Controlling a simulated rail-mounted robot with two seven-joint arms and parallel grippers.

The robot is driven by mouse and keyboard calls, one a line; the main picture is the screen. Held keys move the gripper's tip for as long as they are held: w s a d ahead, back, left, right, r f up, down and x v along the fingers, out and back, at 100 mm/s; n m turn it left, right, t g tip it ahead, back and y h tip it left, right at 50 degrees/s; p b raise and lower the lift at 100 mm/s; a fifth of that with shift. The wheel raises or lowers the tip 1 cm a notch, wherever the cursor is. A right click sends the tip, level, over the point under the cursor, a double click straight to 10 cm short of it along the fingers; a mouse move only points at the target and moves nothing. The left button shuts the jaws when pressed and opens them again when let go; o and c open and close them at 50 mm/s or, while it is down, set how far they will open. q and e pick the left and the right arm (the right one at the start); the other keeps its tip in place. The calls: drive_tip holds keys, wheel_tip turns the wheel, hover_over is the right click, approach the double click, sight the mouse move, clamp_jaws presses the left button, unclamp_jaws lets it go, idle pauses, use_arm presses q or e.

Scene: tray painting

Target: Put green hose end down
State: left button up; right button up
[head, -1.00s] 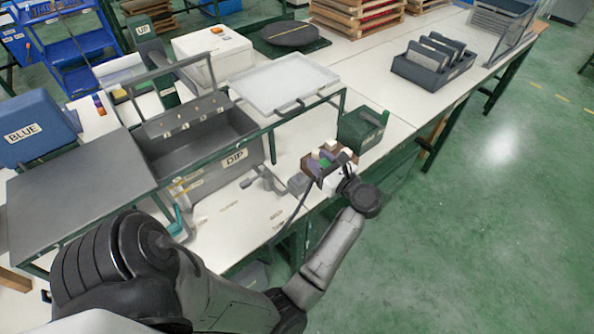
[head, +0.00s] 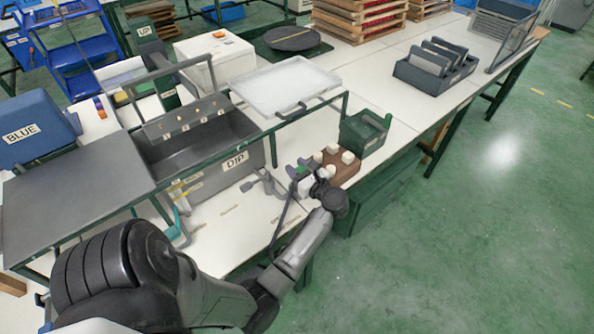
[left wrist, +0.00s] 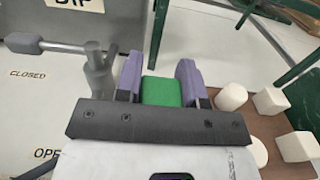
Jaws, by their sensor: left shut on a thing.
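The green hose end (left wrist: 162,92) sits between the two purple-grey fingers of my left gripper (left wrist: 160,75) in the left wrist view. The gripper is shut on it. In the head view my left gripper (head: 297,172) is above the white table, just left of a brown block (head: 345,169) with several white knobs. A dark hose (head: 284,217) hangs below the gripper. A grey valve fitting (left wrist: 98,78) stands left of the fingers in the left wrist view, apart from the green end. My right gripper is out of view.
The grey tank marked DIP (head: 252,157) is left of the gripper. A green box (head: 365,131) stands behind the brown block. A white tray (head: 284,84) rests on a green frame behind. Bare white table (head: 235,222) lies in front of the tank.

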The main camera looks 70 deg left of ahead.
use_arm(q)
drive_tip(key=shift+f, duration=0.4)
drive_tip(key=shift+f, duration=0.2)
drive_tip(key=o, duration=0.9)
drive_tip(key=shift+o, duration=0.2)
